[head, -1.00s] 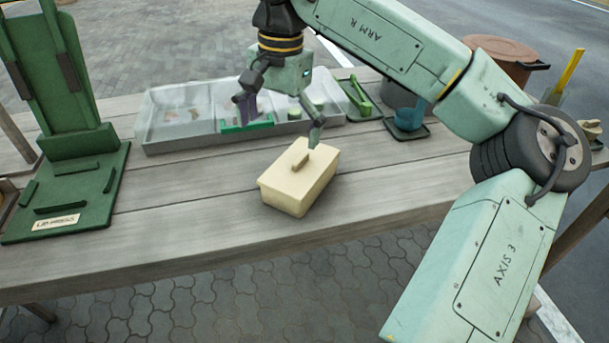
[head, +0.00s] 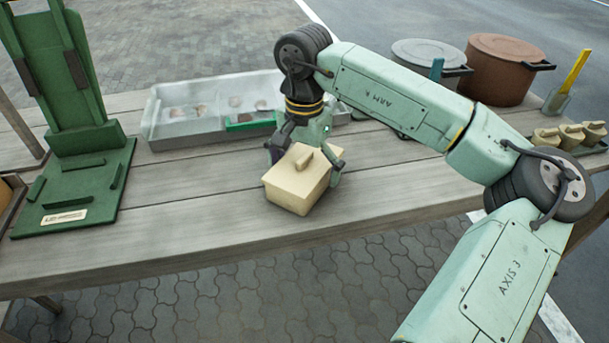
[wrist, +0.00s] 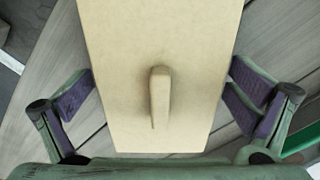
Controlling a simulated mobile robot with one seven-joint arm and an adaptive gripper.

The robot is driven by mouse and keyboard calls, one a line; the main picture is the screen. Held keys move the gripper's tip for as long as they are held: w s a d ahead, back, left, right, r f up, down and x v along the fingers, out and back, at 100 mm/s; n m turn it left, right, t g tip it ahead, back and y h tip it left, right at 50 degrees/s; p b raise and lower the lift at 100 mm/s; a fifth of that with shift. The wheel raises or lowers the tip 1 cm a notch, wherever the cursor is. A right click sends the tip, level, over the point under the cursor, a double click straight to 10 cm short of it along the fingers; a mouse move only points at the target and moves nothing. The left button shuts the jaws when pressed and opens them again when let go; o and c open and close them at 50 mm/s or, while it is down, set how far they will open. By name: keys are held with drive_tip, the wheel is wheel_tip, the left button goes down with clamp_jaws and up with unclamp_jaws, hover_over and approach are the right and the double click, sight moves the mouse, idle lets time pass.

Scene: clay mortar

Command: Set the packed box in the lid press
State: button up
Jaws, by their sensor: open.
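The packed box (head: 297,187) is cream with a lid and a raised bar handle (head: 304,161). It sits on the wooden table in the middle of the head view, and its lid (wrist: 190,60) fills the middle of the wrist view. My gripper (head: 307,165) is open and low around the box from behind. In the wrist view its purple-padded fingers (wrist: 160,98) stand on either side of the box, with gaps visible. The green lid press (head: 72,187) stands at the left, with a flat base, low rails, a label and an upright back.
A grey compartment tray (head: 185,138) with small items lies behind the box. The tabletop between box and press is clear.

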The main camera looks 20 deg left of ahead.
drive_tip(key=shift+c, duration=0.2)
drive_tip(key=c, duration=1.2)
drive_tip(key=shift+c, duration=0.5)
